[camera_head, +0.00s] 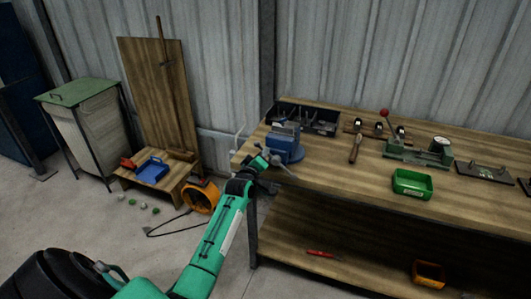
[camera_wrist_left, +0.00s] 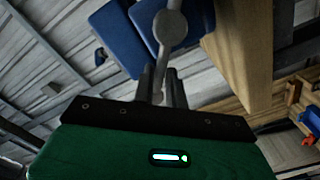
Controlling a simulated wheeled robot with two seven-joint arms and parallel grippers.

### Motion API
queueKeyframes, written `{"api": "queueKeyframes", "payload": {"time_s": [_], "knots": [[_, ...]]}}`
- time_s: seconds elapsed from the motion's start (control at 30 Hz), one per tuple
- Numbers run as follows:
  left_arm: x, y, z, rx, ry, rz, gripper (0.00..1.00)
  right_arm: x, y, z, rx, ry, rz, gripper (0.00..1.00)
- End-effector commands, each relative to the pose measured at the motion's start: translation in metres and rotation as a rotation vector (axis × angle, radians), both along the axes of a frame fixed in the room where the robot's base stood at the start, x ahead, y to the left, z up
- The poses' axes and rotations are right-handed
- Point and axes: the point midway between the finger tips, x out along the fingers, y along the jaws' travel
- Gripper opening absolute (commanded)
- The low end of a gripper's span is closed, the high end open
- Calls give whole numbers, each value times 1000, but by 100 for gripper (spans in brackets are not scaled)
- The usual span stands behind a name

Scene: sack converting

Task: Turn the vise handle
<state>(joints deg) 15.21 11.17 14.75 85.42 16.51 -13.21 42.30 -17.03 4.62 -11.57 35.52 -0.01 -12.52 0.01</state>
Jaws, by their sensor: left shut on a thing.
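The blue vise (camera_head: 287,143) stands at the left end of the wooden workbench. It also shows in the left wrist view (camera_wrist_left: 112,35), seen from close by. Its grey handle (camera_wrist_left: 169,30) has a round hub, with a thin bar running down between my fingers. My left gripper (camera_head: 266,160) is at the front of the vise. In the left wrist view its two dark fingers (camera_wrist_left: 160,84) are shut on the handle bar near its end and hide part of it. My right gripper is not in view.
The workbench (camera_head: 340,178) also holds a black divided bin (camera_head: 322,121), a green tray (camera_head: 411,185) and a green press with a red knob (camera_head: 384,113). An orange fan (camera_head: 200,197) and a blue tray (camera_head: 152,170) are left of the bench.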

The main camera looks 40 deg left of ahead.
Motion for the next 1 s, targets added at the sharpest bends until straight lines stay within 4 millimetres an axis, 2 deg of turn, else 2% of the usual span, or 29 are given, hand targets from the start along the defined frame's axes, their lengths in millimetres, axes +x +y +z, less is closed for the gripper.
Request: {"api": "queueKeyframes", "payload": {"time_s": [0.2,0.5,1.0], "knots": [[-1,6,-8,-190,-48,1,0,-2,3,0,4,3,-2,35],[-2,10,-18,-386,-96,1,0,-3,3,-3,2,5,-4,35],[-2,11,-22,-497,-126,-1,0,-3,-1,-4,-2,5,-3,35]]}}
